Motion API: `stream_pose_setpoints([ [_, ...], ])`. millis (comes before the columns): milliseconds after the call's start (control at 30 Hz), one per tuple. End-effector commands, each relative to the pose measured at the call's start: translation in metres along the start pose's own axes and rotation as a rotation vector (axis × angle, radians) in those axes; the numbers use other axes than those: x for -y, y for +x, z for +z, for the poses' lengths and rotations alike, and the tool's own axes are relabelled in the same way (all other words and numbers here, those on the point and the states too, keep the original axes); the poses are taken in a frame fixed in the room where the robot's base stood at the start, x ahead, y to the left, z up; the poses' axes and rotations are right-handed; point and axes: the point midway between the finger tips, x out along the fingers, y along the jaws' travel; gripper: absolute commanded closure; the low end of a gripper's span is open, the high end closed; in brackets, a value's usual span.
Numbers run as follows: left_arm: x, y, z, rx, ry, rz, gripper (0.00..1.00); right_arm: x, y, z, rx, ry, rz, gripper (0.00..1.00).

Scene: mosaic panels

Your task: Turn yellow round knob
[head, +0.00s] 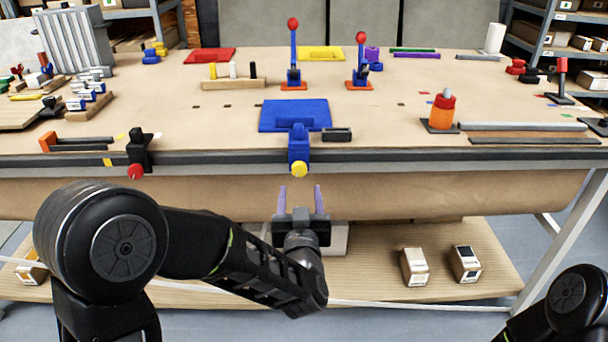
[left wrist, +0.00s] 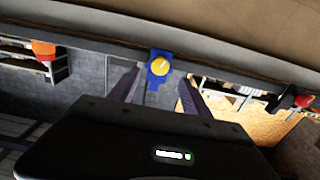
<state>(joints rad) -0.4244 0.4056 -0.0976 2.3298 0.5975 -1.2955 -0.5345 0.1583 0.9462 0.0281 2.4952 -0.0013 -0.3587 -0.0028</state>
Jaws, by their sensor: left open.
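The yellow round knob (head: 299,169) sits on the front of a blue bracket (head: 299,147) clamped at the table's front edge. In the left wrist view the yellow knob (left wrist: 160,65) shows on the blue bracket (left wrist: 153,84), between and beyond the fingers. My left gripper (head: 301,190) is open and empty, with two purple fingers pointing toward the table edge, a little below the knob in the head view. It also shows in the left wrist view (left wrist: 155,85). No contact with the knob shows. My right gripper is not in view; only part of my right arm shows.
A red knob (head: 135,171) on a black bracket (head: 139,149) is on the same edge to the left. A blue panel (head: 272,116) lies behind the yellow knob. Two red-topped levers (head: 293,50) (head: 360,62) stand farther back. A lower shelf (head: 365,282) holds small boxes.

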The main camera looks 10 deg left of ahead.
Motion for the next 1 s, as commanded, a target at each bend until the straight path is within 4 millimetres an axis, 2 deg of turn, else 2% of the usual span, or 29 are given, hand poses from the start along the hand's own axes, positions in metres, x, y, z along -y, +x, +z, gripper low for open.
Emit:
stream_pose_setpoints([
  [167,0.000,0.008,0.000,0.001,-0.001,-0.001,0.44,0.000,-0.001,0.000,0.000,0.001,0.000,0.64],
  [600,0.000,0.070,0.000,0.002,-0.002,0.000,0.44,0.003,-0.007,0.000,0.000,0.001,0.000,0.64],
  [733,0.000,0.077,0.001,0.001,-0.001,0.001,0.44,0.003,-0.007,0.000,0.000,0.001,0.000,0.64],
  [1000,0.000,0.078,0.001,0.002,-0.002,0.001,0.45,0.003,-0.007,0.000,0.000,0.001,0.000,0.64],
])
